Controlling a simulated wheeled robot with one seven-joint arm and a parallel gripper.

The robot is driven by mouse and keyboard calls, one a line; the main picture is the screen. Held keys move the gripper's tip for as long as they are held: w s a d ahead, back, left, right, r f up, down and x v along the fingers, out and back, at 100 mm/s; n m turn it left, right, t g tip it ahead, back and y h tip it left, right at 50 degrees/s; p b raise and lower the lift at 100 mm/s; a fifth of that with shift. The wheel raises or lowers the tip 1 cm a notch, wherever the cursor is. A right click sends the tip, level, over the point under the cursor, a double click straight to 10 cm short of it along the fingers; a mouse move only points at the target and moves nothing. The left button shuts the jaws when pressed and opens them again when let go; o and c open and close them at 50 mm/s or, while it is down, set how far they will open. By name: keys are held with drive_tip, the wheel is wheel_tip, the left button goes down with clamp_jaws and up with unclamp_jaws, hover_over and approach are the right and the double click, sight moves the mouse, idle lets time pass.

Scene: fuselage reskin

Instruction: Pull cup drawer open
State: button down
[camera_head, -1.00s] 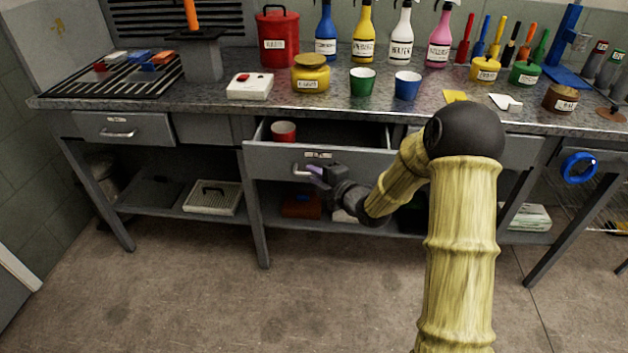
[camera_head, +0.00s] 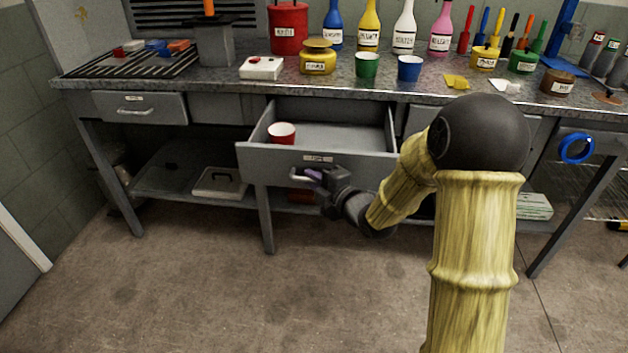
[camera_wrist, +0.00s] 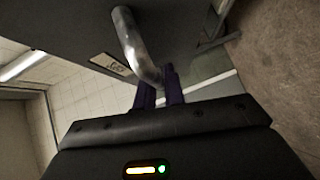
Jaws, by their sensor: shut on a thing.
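The cup drawer (camera_head: 222,171) is a grey drawer under the workbench and stands well open towards me. Its front carries a small label and a bar handle (camera_head: 300,176). A red cup (camera_head: 282,133) sits inside at the left, and the rest of the drawer floor looks bare. My gripper (camera_head: 316,175) is at the drawer front, shut on the handle. In the wrist view the metal handle (camera_wrist: 135,45) runs down between the purple fingers (camera_wrist: 160,88). The exact contact is partly hidden there.
The benchtop (camera_head: 215,82) holds bottles, a green cup (camera_head: 367,65), a blue cup (camera_head: 409,68) and a yellow jar (camera_head: 318,58). A closed drawer (camera_head: 160,109) is at left. A lower shelf holds a white tray (camera_head: 219,184). The floor (camera_head: 200,290) in front is clear.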

drive_tip(key=c, duration=1.5)
unclamp_jaws()
drive_tip(key=b+v, duration=0.6)
drive_tip(key=v, duration=1.1)
drive_tip(key=shift+s+d+b, duration=0.15)
drive_tip(key=shift+b, duration=0.25)
